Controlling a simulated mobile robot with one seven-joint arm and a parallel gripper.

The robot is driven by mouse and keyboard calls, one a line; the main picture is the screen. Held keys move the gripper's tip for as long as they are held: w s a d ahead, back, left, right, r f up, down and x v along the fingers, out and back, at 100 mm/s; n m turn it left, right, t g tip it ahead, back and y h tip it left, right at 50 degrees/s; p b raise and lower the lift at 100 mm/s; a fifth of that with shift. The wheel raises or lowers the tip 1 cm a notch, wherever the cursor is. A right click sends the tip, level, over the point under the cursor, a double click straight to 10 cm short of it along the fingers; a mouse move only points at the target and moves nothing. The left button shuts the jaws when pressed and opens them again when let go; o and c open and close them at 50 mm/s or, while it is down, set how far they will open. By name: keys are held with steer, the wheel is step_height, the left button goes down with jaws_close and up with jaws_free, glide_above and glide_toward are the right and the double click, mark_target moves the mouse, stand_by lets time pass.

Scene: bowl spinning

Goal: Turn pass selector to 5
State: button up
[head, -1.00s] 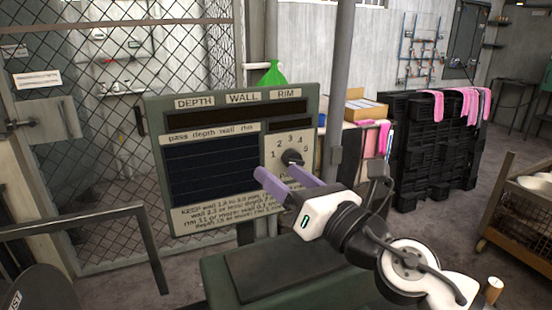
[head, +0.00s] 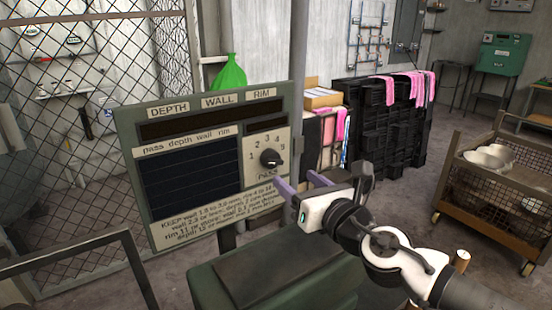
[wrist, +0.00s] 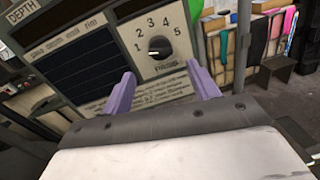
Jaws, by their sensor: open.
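The pass selector (head: 270,158) is a round dark knob on a pale dial plate marked 1 to 5, at the right of the green-framed panel (head: 125,160). In the wrist view the knob (wrist: 159,46) shows with the numbers arched over it, and a light mark is on it; which number it points to is too small to tell surely. My gripper (head: 298,181), with purple fingers, is open and empty, low and to the right of the knob. In the wrist view the fingers (wrist: 163,90) stand apart below the knob, not touching it.
A dark-topped green bench (head: 275,262) stands below my gripper. A green bag (head: 230,75) is behind the panel. Black crates (head: 385,125) with pink cloths stand behind at right. A wire cart (head: 490,190) with white bowls is at far right.

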mark_target(276, 163)
steer(key=p+x, duration=0.2)
steer(key=x, duration=0.5)
steer(key=shift+w+a+r+p, duration=0.15)
steer(key=shift+w+a+p, duration=0.05)
steer(key=shift+w+p, duration=0.1)
steer(key=shift+w+a, duration=0.3)
steer(key=shift+w, duration=0.25)
steer(key=c, duration=0.9)
